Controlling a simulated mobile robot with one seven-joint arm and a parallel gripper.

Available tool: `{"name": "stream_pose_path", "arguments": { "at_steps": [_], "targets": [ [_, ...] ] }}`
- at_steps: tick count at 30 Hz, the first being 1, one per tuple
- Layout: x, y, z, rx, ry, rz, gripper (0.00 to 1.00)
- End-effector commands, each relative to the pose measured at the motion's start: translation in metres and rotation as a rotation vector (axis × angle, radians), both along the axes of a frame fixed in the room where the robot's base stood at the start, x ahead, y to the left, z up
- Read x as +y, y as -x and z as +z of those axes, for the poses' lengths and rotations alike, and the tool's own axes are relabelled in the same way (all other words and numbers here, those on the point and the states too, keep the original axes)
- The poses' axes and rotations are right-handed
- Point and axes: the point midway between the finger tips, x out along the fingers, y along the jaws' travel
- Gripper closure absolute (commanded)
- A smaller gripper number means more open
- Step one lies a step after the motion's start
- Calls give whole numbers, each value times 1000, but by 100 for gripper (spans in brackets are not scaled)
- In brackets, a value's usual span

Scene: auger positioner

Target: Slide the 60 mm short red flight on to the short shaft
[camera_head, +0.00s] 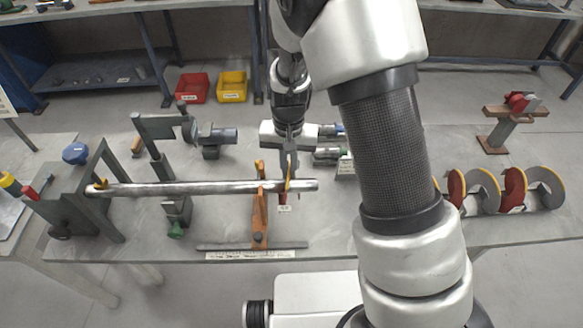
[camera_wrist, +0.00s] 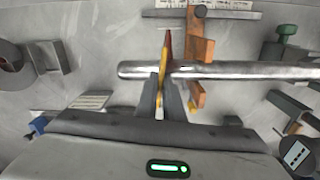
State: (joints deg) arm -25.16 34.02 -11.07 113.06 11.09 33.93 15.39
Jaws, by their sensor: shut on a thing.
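The short shaft (camera_head: 200,188) is a bare steel bar lying level, its left end at a dark green stand (camera_head: 75,200) and its right end free. It also crosses the wrist view (camera_wrist: 240,70), with its free end at the left. My gripper (camera_head: 288,168) is over the shaft near the free end. Its fingers (camera_wrist: 161,105) are shut on the short red flight (camera_wrist: 168,45), a thin red piece with a yellow edge, seen nearly edge-on. The flight crosses the shaft a little in from the free end and appears to be around it. Its bore is hidden.
An orange support (camera_head: 260,215) stands by the shaft just left of the flight, above a ruler strip (camera_head: 250,246). A rack at right holds red and grey flights (camera_head: 514,188). A green clamp stand (camera_head: 155,150) is behind the shaft. Red (camera_head: 193,88) and yellow (camera_head: 232,87) bins lie beyond.

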Motion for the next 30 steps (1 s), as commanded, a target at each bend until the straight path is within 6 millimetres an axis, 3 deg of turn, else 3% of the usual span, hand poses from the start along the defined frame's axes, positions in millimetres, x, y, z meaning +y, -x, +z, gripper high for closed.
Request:
{"name": "stream_pose_path", "arguments": {
  "at_steps": [30],
  "targets": [
    [24, -1, 1, -2, -1, 1, 100]
  ]
}}
